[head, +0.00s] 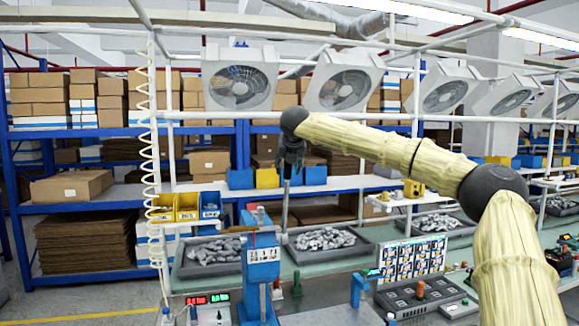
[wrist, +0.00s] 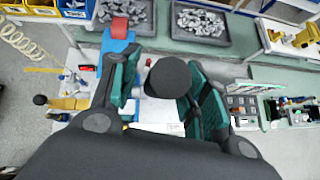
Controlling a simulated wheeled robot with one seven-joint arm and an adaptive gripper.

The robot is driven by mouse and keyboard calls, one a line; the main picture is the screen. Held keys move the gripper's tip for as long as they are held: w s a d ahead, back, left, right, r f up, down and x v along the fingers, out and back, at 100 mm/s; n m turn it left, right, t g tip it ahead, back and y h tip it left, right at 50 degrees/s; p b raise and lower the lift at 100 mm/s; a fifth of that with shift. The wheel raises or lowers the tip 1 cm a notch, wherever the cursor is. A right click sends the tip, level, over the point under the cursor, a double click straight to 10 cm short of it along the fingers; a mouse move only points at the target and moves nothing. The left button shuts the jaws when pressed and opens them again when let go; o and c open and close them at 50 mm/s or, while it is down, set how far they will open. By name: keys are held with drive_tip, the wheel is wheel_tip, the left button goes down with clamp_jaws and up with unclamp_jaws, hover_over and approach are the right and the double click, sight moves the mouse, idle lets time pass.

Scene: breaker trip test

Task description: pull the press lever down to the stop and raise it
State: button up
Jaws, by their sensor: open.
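The blue press (head: 262,258) stands on the bench with a numbered label on its head. Its blue top with a red part also shows in the wrist view (wrist: 118,45). A thin grey lever rod (head: 285,208) rises nearly upright beside the press, just to its right. My gripper (head: 291,168) points down at the rod's upper end. In the wrist view a round black knob (wrist: 168,77) lies between my two open teal-lined fingers. I cannot tell whether either finger touches it. The lever's lower joint is not clear.
Grey trays of metal parts (head: 213,257) (head: 325,239) stand behind the press. A control box with buttons (head: 420,296) and a picture board (head: 413,258) are to the right. White frame posts stand around the bench.

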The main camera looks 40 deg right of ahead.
drive_tip(key=v, duration=1.1)
drive_tip(key=shift+s+r, duration=0.2)
drive_tip(key=shift+s, duration=0.2)
drive_tip(key=shift+f, duration=0.1)
